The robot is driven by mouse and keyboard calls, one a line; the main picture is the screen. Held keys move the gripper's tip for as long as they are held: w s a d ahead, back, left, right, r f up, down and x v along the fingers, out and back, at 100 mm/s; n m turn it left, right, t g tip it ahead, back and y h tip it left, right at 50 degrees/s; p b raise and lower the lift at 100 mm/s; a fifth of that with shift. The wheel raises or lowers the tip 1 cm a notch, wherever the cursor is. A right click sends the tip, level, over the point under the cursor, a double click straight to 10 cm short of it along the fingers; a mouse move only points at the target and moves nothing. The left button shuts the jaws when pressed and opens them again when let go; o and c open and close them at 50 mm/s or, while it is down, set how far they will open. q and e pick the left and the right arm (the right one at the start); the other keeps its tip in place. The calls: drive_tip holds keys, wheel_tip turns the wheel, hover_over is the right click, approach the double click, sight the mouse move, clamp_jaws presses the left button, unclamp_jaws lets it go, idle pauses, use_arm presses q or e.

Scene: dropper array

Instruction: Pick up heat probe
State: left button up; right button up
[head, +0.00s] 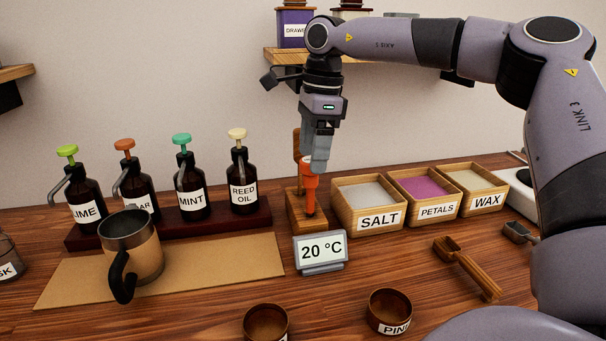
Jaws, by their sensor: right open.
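The heat probe (310,190) has an orange-red handle and stands upright in a small wooden holder (296,212) behind a display that reads 20 °C (320,252). My right gripper (318,166) points down at the top of the probe's handle. Its fingers overlap the handle top in the head view and hide part of it. The gripper is open, and I cannot tell whether a finger touches the handle. My left gripper is not in view.
Wooden boxes of salt (366,192), petals (428,183) and wax (470,179) stand right of the holder. Several pump bottles (193,196) stand on a rack at left. A mug (140,246) stands on a tan mat (215,268). A wooden scoop (468,268) lies at right.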

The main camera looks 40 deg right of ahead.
sight(309, 178)
drive_tip(key=f, duration=0.6)
drive_tip(key=shift+a, duration=0.4)
drive_tip(key=shift+c, duration=0.3)
drive_tip(key=c, duration=1.1)
drive_tip(key=shift+o, duration=0.2)
wheel_tip(309, 178, up, 20)
drive_tip(key=p, duration=0.2)
